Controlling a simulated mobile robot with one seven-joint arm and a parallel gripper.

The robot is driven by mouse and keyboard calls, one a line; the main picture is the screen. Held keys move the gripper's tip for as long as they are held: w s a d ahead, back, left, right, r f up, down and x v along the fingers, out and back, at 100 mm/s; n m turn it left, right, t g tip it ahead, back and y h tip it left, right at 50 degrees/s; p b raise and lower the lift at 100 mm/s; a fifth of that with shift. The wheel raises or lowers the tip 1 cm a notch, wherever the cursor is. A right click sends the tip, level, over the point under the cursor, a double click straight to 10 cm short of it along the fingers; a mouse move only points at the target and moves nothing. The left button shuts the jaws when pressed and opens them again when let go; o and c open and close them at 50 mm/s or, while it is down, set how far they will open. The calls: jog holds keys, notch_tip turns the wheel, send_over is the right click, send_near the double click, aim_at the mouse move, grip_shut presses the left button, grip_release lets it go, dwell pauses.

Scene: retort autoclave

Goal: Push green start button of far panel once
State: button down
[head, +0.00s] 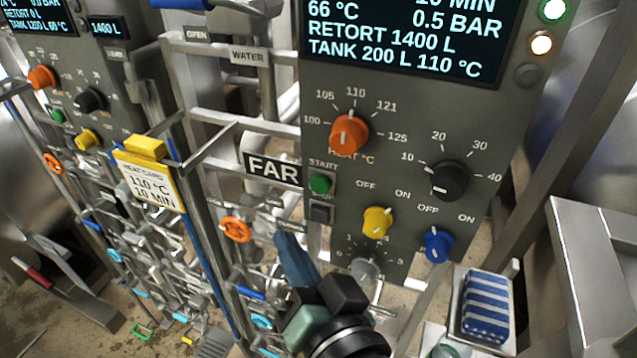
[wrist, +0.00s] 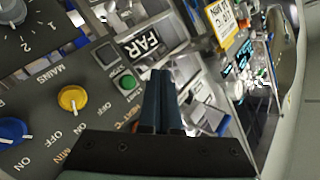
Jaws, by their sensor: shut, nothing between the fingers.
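The far panel (head: 400,210) fills the right of the head view, with a FAR label (head: 273,169) at its left edge. Its green start button (head: 320,183) sits under the word START, above a dark square button (head: 320,212). My gripper (head: 279,236) is shut and empty, its tips below and left of the green button in the head view, apart from it. In the wrist view the shut fingers (wrist: 161,73) stand just right of the green button (wrist: 128,83), which is unobstructed. The depth between tips and panel is hard to tell.
An orange knob (head: 349,133), black knob (head: 449,180), yellow knob (head: 377,222) and blue knob (head: 438,245) surround the button. Metal rails and pipes with an orange handwheel (head: 236,229) lie left of my gripper.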

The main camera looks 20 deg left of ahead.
aim_at(313, 185)
jog(key=shift+w+d, duration=0.15)
jog(key=shift+w, duration=3.6)
jog(key=shift+w, duration=0.1)
jog(key=shift+w, duration=0.35)
jog(key=shift+w, duration=0.65)
jog(key=shift+s, duration=1.1)
jog(key=shift+s, duration=2.5)
